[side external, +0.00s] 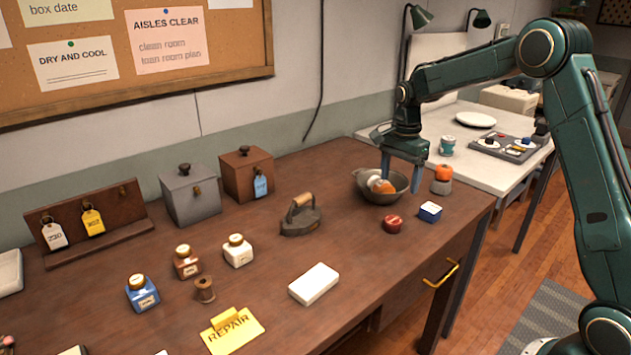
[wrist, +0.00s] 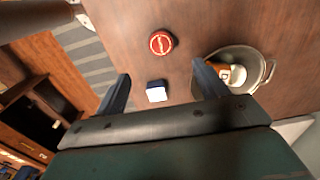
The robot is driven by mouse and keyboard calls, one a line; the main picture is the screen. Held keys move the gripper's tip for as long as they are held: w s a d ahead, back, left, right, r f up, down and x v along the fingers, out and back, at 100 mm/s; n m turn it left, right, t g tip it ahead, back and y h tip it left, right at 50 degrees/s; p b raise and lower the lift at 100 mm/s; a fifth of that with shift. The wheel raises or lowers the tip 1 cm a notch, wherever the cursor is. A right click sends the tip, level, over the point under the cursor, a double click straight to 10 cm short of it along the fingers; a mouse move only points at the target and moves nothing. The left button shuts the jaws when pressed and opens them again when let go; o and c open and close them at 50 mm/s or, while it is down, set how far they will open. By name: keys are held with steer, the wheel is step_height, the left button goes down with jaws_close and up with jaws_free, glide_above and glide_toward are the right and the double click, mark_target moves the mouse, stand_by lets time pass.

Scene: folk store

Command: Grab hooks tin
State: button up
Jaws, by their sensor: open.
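A small round red tin (side external: 393,224) sits on the brown workbench near its right end. It also shows in the wrist view (wrist: 162,42), with pale marks on its lid too small to read; I cannot tell for certain that it is the hooks tin. My gripper (side external: 401,184) is open and empty, pointing down above the bench beside the metal pan. In the wrist view, its two fingers (wrist: 160,74) are spread, with the red tin beyond the tips. A small blue box with a white top (wrist: 156,91) shows between the fingers, below them.
The metal pan (side external: 367,193) holds an orange and white item, close to my gripper. The blue box (side external: 430,212) sits right of the red tin. An orange-topped item (side external: 442,175) stands behind it. A flat iron (side external: 301,219) is to the left. Bare wood lies in front of the tin.

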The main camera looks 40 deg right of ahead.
glide_above(393, 220)
step_height(393, 220, down, 7)
steer(key=shift+f, duration=0.2)
steer(key=shift+d+f, duration=0.1)
steer(key=shift+f, duration=2.5)
steer(key=c, duration=1.1)
steer(key=shift+r, duration=0.2)
step_height(393, 220, up, 20)
steer(key=shift+f, duration=0.15)
